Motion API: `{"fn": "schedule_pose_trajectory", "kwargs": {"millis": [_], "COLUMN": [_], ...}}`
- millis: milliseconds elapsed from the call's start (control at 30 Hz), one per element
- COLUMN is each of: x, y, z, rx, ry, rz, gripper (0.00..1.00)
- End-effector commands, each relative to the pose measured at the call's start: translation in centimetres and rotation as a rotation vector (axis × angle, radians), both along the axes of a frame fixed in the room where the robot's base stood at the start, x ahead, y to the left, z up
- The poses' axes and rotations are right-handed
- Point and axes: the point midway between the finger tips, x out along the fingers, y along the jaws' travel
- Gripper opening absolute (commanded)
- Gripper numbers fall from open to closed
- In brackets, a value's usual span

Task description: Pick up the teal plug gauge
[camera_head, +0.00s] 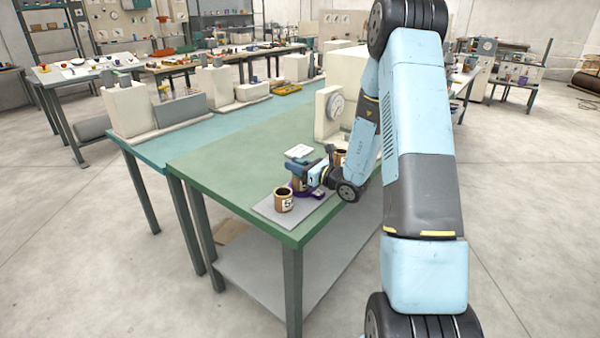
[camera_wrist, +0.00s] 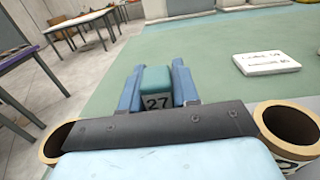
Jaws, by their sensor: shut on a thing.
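In the head view my gripper (camera_head: 302,163) is low over the near end of the green bench, above a grey mat. The gauge is hard to make out there. I cannot tell whether its lower end is clear of what lies under it.
A brown tube (camera_head: 284,200) marked with a number stands on the grey mat (camera_head: 268,212). Tubes flank my gripper in the wrist view, one at the right (camera_wrist: 290,125). A white card (camera_wrist: 266,63) lies on the green bench (camera_head: 225,170). A dial machine (camera_head: 335,108) stands farther back.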

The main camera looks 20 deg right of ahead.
Motion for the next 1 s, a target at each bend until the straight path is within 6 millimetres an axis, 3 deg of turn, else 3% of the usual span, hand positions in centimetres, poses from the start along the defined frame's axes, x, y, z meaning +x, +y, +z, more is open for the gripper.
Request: {"fn": "schedule_pose_trajectory", "kwargs": {"millis": [267, 567, 833, 1000], "x": [0.0, 0.0, 0.0, -2.1], "y": [0.0, 0.0, 0.0, -0.8], "z": [0.0, 0.2, 3.2, 5.9], "rx": [0.0, 0.0, -0.001, -0.001], "ry": [0.0, -0.001, -0.005, -0.005], "rz": [0.0, 0.0, 0.001, -0.001], "gripper": [0.0, 0.0, 0.0, 0.0]}}
